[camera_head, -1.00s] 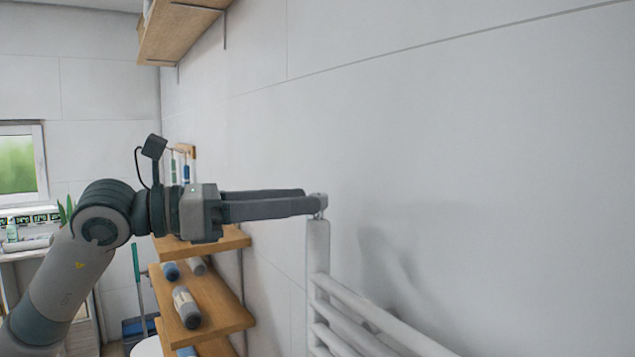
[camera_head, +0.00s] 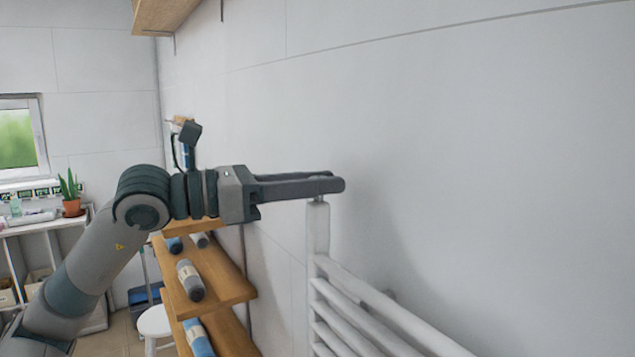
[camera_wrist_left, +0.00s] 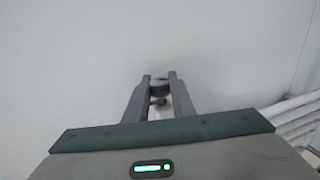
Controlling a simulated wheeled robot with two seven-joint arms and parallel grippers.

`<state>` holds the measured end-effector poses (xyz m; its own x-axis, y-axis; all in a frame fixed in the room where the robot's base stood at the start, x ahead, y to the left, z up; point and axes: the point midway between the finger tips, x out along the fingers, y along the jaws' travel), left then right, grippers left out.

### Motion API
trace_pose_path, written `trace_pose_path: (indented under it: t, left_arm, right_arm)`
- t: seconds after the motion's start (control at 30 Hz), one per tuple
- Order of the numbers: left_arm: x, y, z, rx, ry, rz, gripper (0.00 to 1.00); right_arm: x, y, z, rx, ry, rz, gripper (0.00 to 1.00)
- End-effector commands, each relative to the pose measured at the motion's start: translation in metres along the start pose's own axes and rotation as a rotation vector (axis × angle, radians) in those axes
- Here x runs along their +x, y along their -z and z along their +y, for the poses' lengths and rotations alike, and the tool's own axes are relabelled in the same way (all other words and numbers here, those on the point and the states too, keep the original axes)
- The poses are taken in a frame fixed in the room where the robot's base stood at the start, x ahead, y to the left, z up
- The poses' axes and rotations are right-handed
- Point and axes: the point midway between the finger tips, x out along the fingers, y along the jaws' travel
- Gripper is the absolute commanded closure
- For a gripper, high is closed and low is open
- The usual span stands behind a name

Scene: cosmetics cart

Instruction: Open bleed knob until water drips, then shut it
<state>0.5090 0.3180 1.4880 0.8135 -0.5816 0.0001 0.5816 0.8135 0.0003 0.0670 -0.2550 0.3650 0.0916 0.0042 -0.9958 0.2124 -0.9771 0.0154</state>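My left gripper (camera_head: 337,181) reaches in from the left, level, over the top of the white radiator post. Its two fingers are apart, one nearer me and one nearer the wall. In the left wrist view a small grey knob (camera_wrist_left: 158,88) shows between the fingertips, with a gap too fine to judge on either side. A second small round part (camera_wrist_left: 158,102) sits just below it in that picture. In the head view the knob is mostly hidden behind the near finger; a small metal stub (camera_head: 317,199) shows under it. No water shows. My right gripper is not in view.
The white radiator (camera_head: 319,228) stands along the pale wall, its bars running to the lower right. Another wooden shelf (camera_head: 162,14) is above. A white stool (camera_head: 155,321) stands on the floor.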

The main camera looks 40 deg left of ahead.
Motion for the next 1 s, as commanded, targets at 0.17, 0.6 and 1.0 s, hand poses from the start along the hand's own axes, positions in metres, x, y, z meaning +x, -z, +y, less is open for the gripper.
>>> trace_pose_path:
  t: [0.17,0.6,1.0]
  left_arm:
    - [0.000,0.000,0.000,0.000,0.001,0.000,1.00]
    - [0.000,0.000,0.002,-0.003,0.097,-0.003,1.00]
    - [0.000,-0.002,0.002,-0.005,0.352,-0.006,1.00]
  right_arm:
    - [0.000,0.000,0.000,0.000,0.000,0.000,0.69]
    - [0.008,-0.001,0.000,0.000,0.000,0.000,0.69]
    - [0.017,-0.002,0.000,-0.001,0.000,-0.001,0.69]
